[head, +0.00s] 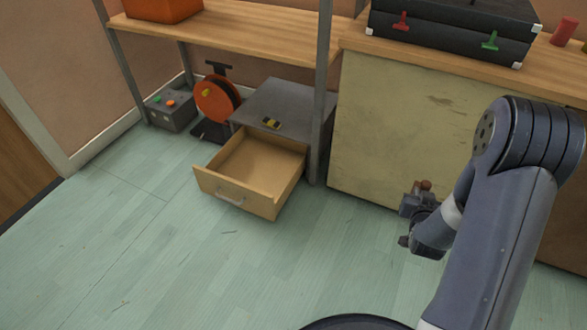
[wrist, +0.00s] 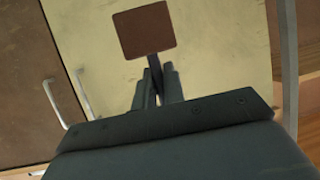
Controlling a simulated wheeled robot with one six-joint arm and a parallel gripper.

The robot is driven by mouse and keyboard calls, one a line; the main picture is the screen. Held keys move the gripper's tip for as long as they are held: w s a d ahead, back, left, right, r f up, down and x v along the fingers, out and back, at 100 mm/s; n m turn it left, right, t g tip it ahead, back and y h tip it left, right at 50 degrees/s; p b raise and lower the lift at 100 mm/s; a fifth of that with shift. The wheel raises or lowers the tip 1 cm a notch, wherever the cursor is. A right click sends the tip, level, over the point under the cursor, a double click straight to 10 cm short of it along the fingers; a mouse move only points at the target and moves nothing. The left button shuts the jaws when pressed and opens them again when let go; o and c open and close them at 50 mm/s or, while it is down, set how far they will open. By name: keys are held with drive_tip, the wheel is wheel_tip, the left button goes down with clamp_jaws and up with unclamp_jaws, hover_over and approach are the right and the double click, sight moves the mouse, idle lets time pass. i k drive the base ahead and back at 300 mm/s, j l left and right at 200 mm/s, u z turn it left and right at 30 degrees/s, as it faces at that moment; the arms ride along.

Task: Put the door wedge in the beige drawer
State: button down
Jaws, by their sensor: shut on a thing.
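My gripper (head: 414,200) is shut on the door wedge (head: 424,186), a small brown piece held up in front of the pale cabinet panel. In the wrist view the door wedge (wrist: 143,31) shows as a brown, nearly square face on a narrow dark stem, and the stem sits between the fingertips (wrist: 157,82). The beige drawer (head: 235,198) is pulled open at floor level to the left of my gripper, under a grey top. Its visible inside looks empty. The gripper is well apart from the drawer.
A metal shelf post (head: 322,100) stands beside the drawer. An orange reel (head: 216,98) and a grey control box (head: 171,108) stand behind it. The floor (head: 150,240) in front is clear.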

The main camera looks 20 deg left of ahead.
sight(251, 163)
drive_tip(key=i+j+u, duration=0.8)
drive_tip(key=i+u, duration=0.1)
drive_tip(key=i, duration=0.4)
